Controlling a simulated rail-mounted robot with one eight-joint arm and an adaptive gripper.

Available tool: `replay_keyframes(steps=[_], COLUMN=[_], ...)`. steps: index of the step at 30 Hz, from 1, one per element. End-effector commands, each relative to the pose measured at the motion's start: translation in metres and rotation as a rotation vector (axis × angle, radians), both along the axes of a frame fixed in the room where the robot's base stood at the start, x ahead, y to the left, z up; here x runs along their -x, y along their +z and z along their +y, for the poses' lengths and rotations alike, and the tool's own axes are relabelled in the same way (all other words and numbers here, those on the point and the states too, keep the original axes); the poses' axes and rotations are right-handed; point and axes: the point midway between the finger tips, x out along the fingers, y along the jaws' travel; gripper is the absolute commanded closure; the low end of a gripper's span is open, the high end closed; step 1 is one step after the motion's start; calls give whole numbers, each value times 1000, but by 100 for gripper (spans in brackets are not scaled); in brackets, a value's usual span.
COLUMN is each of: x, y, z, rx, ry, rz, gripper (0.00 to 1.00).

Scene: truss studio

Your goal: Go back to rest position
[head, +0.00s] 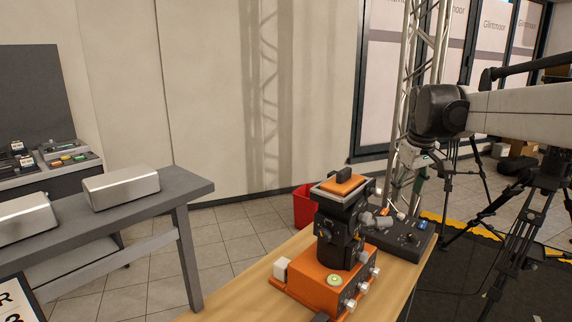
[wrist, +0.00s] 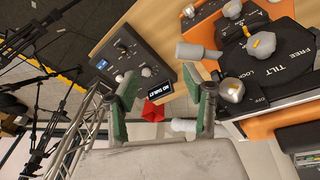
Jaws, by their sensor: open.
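My gripper (wrist: 164,100) is open in the wrist view, its two green-padded fingers spread apart with nothing between them. In the head view my arm comes in from the right, and my gripper (head: 416,188) hangs below its dark joint, small and partly hidden behind the equipment. An orange and black pan-tilt device (head: 318,280) stands on the wooden table. In the wrist view the device's black plate marked TILT, FREE and LOCK (wrist: 275,70) and its grey knobs are at the upper right, beside my right finger. I cannot tell the exact gap between them.
A dark control box (head: 402,238) with knobs sits behind the device. A red bin (head: 304,206) is on the floor beyond the wooden table (head: 250,285). A truss (head: 408,90) and black tripods (head: 530,200) stand at the right. A grey bench (head: 75,225) is at the left.

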Motion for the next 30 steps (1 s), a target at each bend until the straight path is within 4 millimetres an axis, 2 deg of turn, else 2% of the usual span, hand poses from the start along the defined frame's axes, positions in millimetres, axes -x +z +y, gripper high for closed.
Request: replay_keyframes(steps=[1, 7, 14, 23, 30], x=[15, 66, 128, 209, 269], y=[3, 8, 3, -22, -57], z=[8, 33, 59, 86, 103], rx=[-2, -16, -39, -82, -126], ry=[-9, -60, -117, -189, -244], rz=[-14, -76, -147, -238, -309], gripper=[54, 54, 54, 54, 54])
